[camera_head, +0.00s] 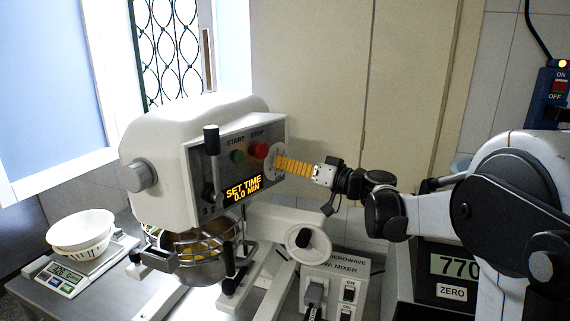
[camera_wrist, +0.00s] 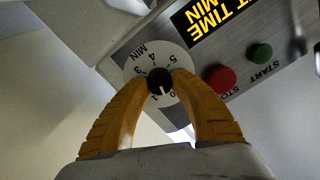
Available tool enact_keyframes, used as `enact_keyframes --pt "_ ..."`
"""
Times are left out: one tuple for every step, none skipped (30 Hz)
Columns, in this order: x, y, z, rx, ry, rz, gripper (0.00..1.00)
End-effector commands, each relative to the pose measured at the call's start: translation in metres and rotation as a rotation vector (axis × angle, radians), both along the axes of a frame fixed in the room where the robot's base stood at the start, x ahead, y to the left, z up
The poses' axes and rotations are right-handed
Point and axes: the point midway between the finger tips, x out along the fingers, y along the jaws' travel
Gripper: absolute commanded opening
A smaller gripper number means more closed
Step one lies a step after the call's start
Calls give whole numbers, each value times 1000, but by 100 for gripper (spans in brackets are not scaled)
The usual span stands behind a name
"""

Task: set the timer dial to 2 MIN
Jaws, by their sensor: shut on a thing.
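The timer dial (camera_wrist: 136,73) is a white disc with black numbers and MIN on it, on the mixer's grey panel. At its centre is a black knob (camera_wrist: 157,76) with a white pointer mark near the 0. My gripper (camera_head: 277,161) reaches the dial from the right with its orange fingers. In the wrist view both fingertips close on opposite sides of the knob. In the head view the fingers hide much of the dial. The display (camera_head: 243,188) reads SET TIME 0.0 MIN.
A green button (camera_head: 237,156) and a red STOP button (camera_head: 260,151) sit close beside the dial. A black-handled lever (camera_head: 211,140) stands left of the panel. A metal bowl (camera_head: 205,268) hangs below. A scale (camera_head: 62,282) with white bowls is at left.

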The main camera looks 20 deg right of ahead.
Motion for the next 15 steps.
enact_keyframes --pt "0 0 0 34 25 -1 0" --pt "0 0 0 56 42 -1 0" --pt "0 0 0 87 66 -1 0" --pt "0 0 0 110 83 0 0" --pt "0 0 0 132 99 -1 0" --pt "0 -1 0 163 123 -1 0" --pt "1 0 0 185 140 -2 0" --pt "1 -1 0 207 157 -2 0" --pt "1 -1 0 239 181 -1 0" --pt "1 -1 0 261 198 -1 0" --pt "1 -1 0 284 216 -1 0" --pt "1 -1 0 314 239 -2 0" --pt "1 -1 0 337 255 -1 0" --pt "1 -1 0 360 273 -1 0" --pt "0 -1 0 390 296 -2 0"
